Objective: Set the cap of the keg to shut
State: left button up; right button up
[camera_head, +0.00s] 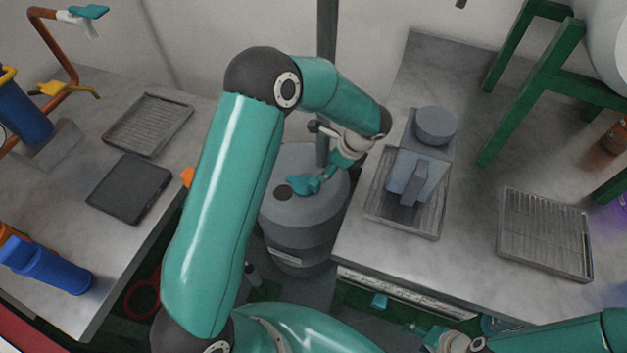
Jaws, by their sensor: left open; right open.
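The grey keg (305,220) stands on the floor in the gap between the two counters. A dark round spot (283,192) shows on its top; I cannot tell whether it is the cap or an opening. My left gripper (300,185) is open over the keg's top, its teal fingers right beside the dark spot. I cannot tell whether the fingers touch the keg. My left arm hides part of the keg's left side. My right gripper (411,327) is open and empty at the bottom, in front of the right counter, away from the keg.
The right counter (470,210) carries a grey machine (415,165) on a tray and another metal tray (546,232). The left counter (75,190) holds two trays and blue containers (50,265). A dark vertical pole (327,35) rises behind the keg.

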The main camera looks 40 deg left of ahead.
aim_at(315, 182)
pick_arm(q)
jog(key=x, duration=1.1)
jog(key=shift+f, duration=0.35)
grip_shut()
